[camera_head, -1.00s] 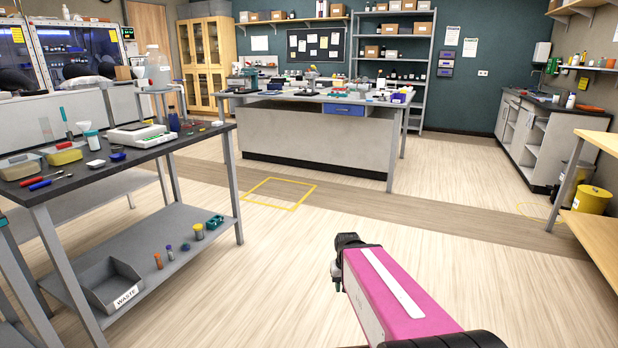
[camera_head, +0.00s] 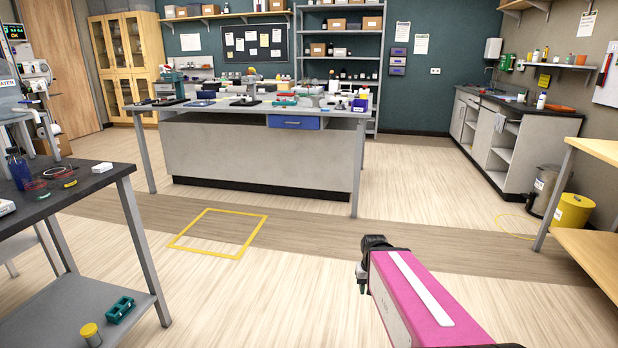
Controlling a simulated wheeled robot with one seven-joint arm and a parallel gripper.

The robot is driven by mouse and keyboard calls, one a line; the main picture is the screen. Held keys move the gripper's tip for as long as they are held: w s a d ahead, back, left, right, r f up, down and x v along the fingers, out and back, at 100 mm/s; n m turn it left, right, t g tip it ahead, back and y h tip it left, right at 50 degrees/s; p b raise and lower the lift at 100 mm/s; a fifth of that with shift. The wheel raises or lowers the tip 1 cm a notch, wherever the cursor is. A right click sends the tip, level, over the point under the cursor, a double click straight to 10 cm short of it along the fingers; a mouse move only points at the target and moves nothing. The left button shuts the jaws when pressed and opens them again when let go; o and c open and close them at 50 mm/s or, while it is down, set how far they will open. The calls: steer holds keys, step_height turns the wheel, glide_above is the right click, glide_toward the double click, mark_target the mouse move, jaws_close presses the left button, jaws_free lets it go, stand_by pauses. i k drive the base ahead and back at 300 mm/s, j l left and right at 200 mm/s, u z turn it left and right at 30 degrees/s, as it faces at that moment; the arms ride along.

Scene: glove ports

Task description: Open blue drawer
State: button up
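The blue drawer (camera_head: 294,122) is under the right part of the top of the central bench (camera_head: 250,165). Its front looks flush and closed, with a small pale label or handle in the middle. My arm, pink with a white stripe, reaches up from the bottom right. Its dark end (camera_head: 374,258) is over the open floor, well short of the bench and apart from the drawer. The fingers are too small and turned away to tell if they are open or shut.
A dark-topped side table (camera_head: 60,190) with a lower shelf stands at the left. A wooden table (camera_head: 590,215) and a yellow bin (camera_head: 572,211) are at the right. The floor before the bench is clear, with a yellow taped square (camera_head: 262,232).

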mark_target(276, 121)
steer(key=i, duration=1.85)
